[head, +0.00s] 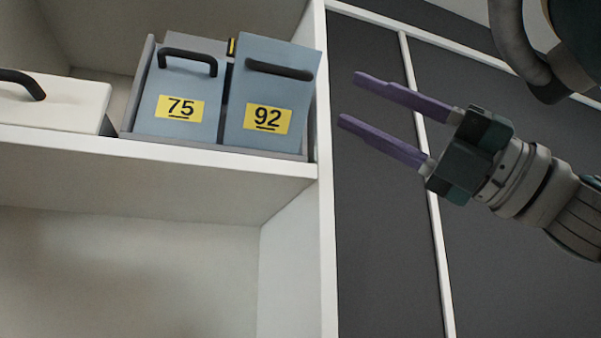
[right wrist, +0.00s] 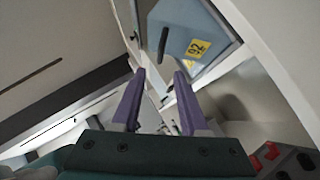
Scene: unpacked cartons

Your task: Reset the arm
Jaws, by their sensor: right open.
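My right gripper (head: 348,101) comes in from the right in the head view. Its two purple fingers are spread apart with nothing between them, to the right of the shelf's side panel. In the right wrist view the fingers (right wrist: 159,75) point toward the shelf. The blue-grey box with label 92 (head: 273,95) stands on the shelf to the left of the gripper, apart from it. It also shows in the right wrist view (right wrist: 190,28) beyond the fingertips. My left gripper is not in view.
A blue-grey box labelled 75 (head: 181,97) stands beside box 92, both in a grey tray (head: 222,146). A white box with a dark handle (head: 60,100) sits at the left. The white shelf (head: 170,165) has an empty lower compartment. Dark panels (head: 385,250) stand behind the gripper.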

